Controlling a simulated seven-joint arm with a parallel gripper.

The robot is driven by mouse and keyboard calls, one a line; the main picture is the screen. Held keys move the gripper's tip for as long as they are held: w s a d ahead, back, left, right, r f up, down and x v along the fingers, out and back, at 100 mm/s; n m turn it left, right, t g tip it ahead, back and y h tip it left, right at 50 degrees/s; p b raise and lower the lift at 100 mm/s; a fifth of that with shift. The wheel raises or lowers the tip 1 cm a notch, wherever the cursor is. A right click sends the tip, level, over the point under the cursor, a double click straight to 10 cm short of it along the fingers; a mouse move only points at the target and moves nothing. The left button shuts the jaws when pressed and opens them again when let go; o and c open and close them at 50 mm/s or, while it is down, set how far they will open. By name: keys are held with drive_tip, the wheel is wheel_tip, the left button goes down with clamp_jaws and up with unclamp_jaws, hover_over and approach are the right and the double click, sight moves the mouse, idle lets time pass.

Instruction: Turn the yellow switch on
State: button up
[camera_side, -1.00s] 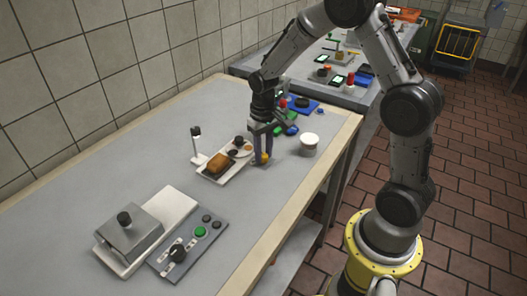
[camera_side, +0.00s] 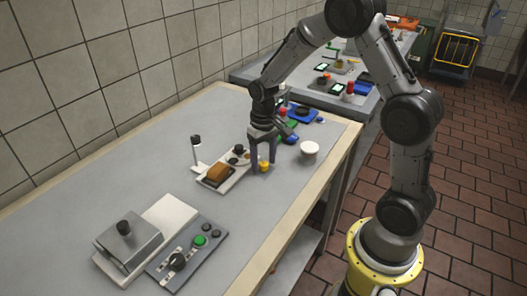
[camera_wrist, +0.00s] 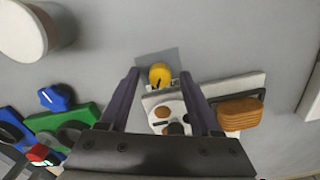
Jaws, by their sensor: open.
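The yellow switch (camera_side: 264,167) is a small round knob on a grey base plate, standing beside the white tray. In the wrist view the yellow switch (camera_wrist: 160,74) shows a short dark mark on its top, slanting. My gripper (camera_side: 263,166) is open and points down at the switch. In the wrist view its two fingertips (camera_wrist: 160,76) lie on the left and right of the knob, with gaps on both sides. I cannot tell how far the tips are above the plate.
A white tray (camera_side: 236,178) with a brown bread block (camera_side: 218,173) lies close to the left. A white cup (camera_side: 309,150) stands to the right. Blue and green control boxes (camera_wrist: 65,118) lie nearby. A press (camera_side: 128,243) and a grey button panel (camera_side: 187,252) are at the front left.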

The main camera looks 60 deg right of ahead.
wheel_tip(320, 180, up, 14)
idle(0.5)
drive_tip(key=shift+a+f, duration=0.1)
wheel_tip(320, 180, up, 6)
drive_tip(key=t, duration=0.2)
hover_over(263, 164)
drive_tip(key=s+a, duration=0.2)
drive_tip(key=a, duration=0.1)
drive_tip(key=s+a+r+n+t, duration=0.2)
drive_tip(key=s+a+r, duration=0.15)
drive_tip(key=s, duration=0.55)
drive_tip(key=s+a+f+n+t, duration=0.1)
drive_tip(key=s+f, duration=0.3)
drive_tip(key=s, duration=0.6)
drive_tip(key=shift+a+f+n+t, duration=0.3)
drive_tip(key=shift+a+n, duration=0.1)
drive_tip(key=shift+n, duration=0.1)
